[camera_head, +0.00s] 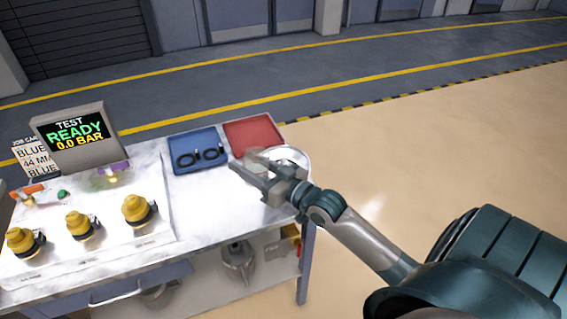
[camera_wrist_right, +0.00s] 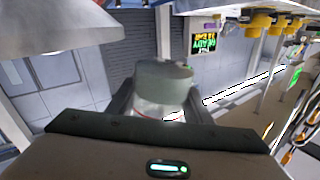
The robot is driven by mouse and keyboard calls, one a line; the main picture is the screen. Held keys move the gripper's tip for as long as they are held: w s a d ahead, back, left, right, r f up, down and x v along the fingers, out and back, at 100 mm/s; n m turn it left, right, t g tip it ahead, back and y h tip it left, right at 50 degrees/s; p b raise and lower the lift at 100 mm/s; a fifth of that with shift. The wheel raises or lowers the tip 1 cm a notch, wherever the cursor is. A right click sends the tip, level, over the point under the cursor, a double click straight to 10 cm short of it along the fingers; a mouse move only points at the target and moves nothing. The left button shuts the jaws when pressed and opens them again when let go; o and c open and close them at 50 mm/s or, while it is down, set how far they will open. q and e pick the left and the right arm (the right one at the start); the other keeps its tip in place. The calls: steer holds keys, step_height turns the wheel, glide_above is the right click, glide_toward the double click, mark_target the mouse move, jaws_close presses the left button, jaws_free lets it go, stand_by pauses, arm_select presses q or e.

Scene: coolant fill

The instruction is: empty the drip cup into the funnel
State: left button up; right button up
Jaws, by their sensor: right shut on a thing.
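My right gripper (camera_head: 262,181) is over the right end of the workbench, its jaws shut on a small translucent cup. The cup (camera_head: 257,160) looks pale and greenish in the head view, partly hidden by the fingers. In the right wrist view the cup (camera_wrist_right: 163,92) sits between the jaws, with a grey-green band and a clear part. That view is turned over, with the bench at the top. A white round rim (camera_head: 292,154), perhaps the funnel, is just behind the gripper; I cannot tell whether the cup is over it. My left gripper is not in view.
A blue tray (camera_head: 197,165) with black rings and a red tray (camera_head: 252,137) lie at the bench's back. Several yellow-capped fittings (camera_head: 138,209) and a display reading READY, 0.0 BAR (camera_head: 77,131) stand left. A metal vessel (camera_head: 237,262) is on the lower shelf.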

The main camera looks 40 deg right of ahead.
mark_target(258, 153)
steer(key=shift+w+d+r+m, duration=0.15)
steer(key=shift+d+r+m, duration=0.3)
steer(key=shift+m, duration=0.45)
steer(key=shift+w+d+f+m+b, duration=0.1)
steer(key=shift+d+f+m+b, duration=0.45)
steer(key=shift+m+b, duration=0.35)
stand_by(0.5)
steer(key=shift+w+d+r+m, duration=0.15)
steer(key=shift+d+r+m, duration=0.4)
steer(key=shift+m, duration=0.25)
steer(key=shift+d+r+m+p, duration=0.25)
steer(key=shift+m+p, duration=0.25)
steer(key=shift+m, duration=0.4)
stand_by(0.5)
steer(key=shift+f+m, duration=0.25)
steer(key=shift+m, duration=0.55)
steer(key=shift+r+m+p, duration=0.45)
steer(key=shift+m+p, duration=0.15)
steer(key=shift+m, duration=0.3)
stand_by(0.5)
steer(key=shift+d+f+m, duration=0.1)
steer(key=shift+f+m, duration=0.25)
steer(key=shift+m, duration=0.45)
stand_by(0.5)
